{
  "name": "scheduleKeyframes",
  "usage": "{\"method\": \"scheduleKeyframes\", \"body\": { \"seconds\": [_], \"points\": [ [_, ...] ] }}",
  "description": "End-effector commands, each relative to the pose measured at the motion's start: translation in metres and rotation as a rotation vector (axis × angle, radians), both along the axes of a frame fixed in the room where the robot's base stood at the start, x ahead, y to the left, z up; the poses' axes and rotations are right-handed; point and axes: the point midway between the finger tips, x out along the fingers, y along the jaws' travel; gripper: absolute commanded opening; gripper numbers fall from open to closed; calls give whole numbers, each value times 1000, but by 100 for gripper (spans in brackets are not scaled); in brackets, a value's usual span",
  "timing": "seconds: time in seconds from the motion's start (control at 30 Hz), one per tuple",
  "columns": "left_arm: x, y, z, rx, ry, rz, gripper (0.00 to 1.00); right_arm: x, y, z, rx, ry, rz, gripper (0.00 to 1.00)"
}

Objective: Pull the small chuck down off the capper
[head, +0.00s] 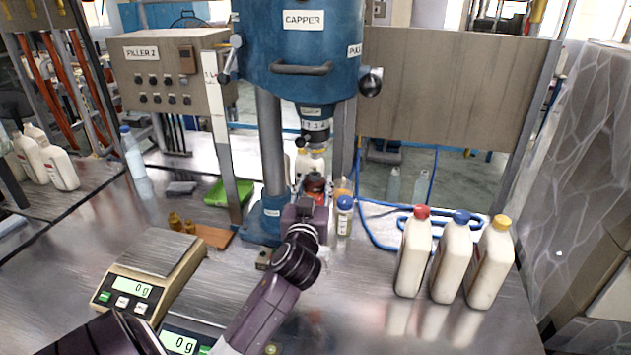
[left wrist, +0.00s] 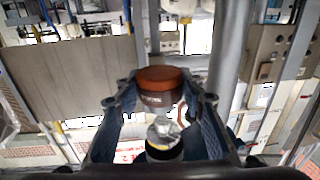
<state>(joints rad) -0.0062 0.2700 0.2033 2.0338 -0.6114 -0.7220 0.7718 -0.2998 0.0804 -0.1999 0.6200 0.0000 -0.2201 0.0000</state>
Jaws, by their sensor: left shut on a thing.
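The blue capper (head: 315,50) stands at the centre, with its dark spindle (head: 315,128) hanging below the head. My left gripper (head: 314,190) is beneath the spindle, shut on the small chuck (head: 315,184). The left wrist view shows the chuck (left wrist: 160,88) as a grey metal cylinder with an orange-brown end, between the two fingers of the gripper (left wrist: 160,100). A shiny metal tip with a black ring (left wrist: 165,148) shows close to the chuck's grey end; I cannot tell whether they touch. My right gripper is out of view.
Bottles with red (head: 414,250), blue (head: 452,255) and yellow (head: 490,262) caps stand at the right. A small blue-capped bottle (head: 343,216) is just right of my gripper. A scale (head: 150,275) and a green tray (head: 228,190) are left. Bare table lies at front right.

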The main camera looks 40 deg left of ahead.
Motion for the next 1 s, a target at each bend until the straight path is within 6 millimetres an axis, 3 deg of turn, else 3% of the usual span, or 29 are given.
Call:
{"method": "scheduleKeyframes", "body": {
  "seconds": [1.0],
  "points": [
    [-68, -47, 0, -1, -1, 0, 0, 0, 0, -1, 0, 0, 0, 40]
  ]
}}
